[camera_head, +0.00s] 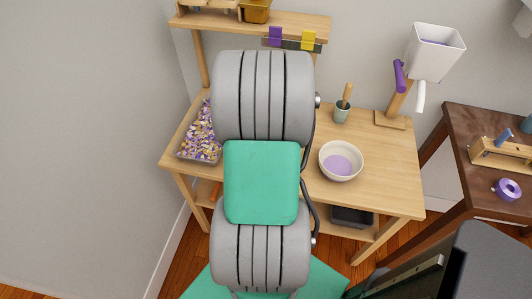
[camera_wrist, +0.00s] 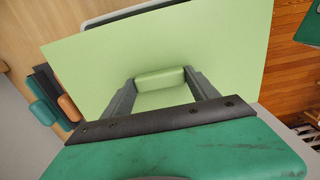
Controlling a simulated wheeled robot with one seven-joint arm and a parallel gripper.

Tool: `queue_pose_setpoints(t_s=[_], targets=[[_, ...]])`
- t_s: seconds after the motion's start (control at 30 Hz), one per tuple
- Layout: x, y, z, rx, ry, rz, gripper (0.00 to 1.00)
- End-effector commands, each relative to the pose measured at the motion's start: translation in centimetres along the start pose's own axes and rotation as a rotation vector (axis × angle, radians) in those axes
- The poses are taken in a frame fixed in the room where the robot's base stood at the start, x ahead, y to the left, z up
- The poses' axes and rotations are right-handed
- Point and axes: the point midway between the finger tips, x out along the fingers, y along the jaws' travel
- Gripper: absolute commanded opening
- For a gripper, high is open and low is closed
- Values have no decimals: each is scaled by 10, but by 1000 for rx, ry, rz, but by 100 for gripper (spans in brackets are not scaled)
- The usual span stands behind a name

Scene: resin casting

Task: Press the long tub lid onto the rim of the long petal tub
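The long tub lid (camera_wrist: 85,65) is a flat light green panel that fills much of the wrist view. A raised green handle block (camera_wrist: 160,78) stands on it. My gripper (camera_wrist: 160,82) has one dark finger on each side of this block and appears shut on it. In the head view the lid and gripper are hidden behind my arm. The long petal tub (camera_head: 181,156), clear and filled with purple, white and yellow petals, sits at the left end of the workbench. My arm may hide part of its right side. No lid shows on its visible part.
A dark bin (camera_head: 352,216) is on the lower shelf. Orange and teal items (camera_wrist: 69,107) lie left of the lid. A wall borders the left.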

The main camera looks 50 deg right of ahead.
Motion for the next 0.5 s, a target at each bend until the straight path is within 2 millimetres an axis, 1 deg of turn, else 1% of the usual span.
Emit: queue_pose_setpoints(t_s=[0.03,0.07,0.33,0.5], targets=[[0,0,0,0,0,0,58],[0,0,0,0,0,0,55],[0,0,0,0,0,0,33],[-6,0,0,0,0,1,32]])
